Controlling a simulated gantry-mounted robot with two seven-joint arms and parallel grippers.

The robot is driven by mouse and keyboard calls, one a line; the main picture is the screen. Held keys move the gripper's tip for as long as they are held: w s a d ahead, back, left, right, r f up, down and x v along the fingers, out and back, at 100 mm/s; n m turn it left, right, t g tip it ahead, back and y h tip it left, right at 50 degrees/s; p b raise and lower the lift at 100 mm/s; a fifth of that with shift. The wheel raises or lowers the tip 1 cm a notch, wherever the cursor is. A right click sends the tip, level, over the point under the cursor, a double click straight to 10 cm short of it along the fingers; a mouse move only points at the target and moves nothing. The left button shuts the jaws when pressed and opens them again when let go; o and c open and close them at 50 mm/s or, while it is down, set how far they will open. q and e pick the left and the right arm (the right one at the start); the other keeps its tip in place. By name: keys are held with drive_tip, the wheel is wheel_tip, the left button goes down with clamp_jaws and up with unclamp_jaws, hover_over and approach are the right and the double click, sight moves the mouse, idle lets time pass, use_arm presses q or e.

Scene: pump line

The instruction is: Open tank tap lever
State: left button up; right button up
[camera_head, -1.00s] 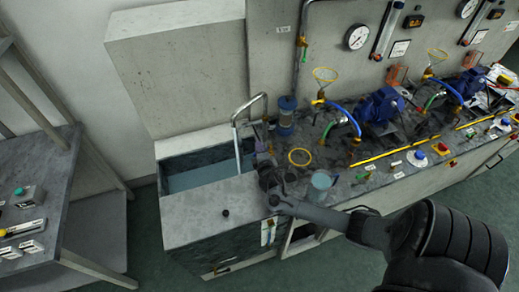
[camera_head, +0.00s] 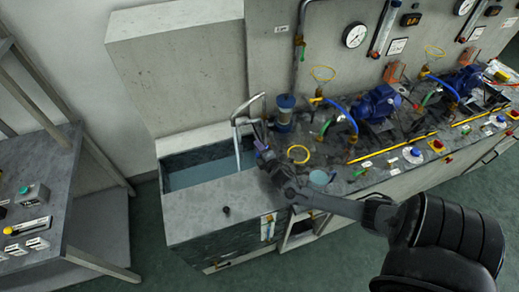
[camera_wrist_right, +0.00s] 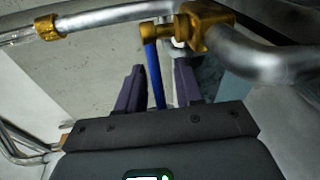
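The tank tap (camera_wrist_right: 205,28) is a brass valve on a steel pipe in the right wrist view. Its blue lever (camera_wrist_right: 155,75) hangs down from the brass stem. My right gripper (camera_wrist_right: 157,90) has its two purple fingers apart, one on each side of the lever, with visible gaps between. In the head view my right gripper (camera_head: 262,152) is at the right edge of the water tank (camera_head: 175,160), below the bent steel pipe (camera_head: 249,107). The gripper hides most of the tap there. My left gripper is not in view.
A yellow ring handwheel (camera_head: 298,154) and a clear cylinder with blue ends (camera_head: 285,112) stand close to the right gripper. Blue pumps (camera_head: 378,103) and hoses line the bench further right. The grey tank top (camera_head: 205,205) in front is mostly clear.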

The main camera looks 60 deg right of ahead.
drive_tip(key=p+v, duration=0.1)
drive_tip(key=v, duration=0.5)
drive_tip(key=shift+v, duration=0.8)
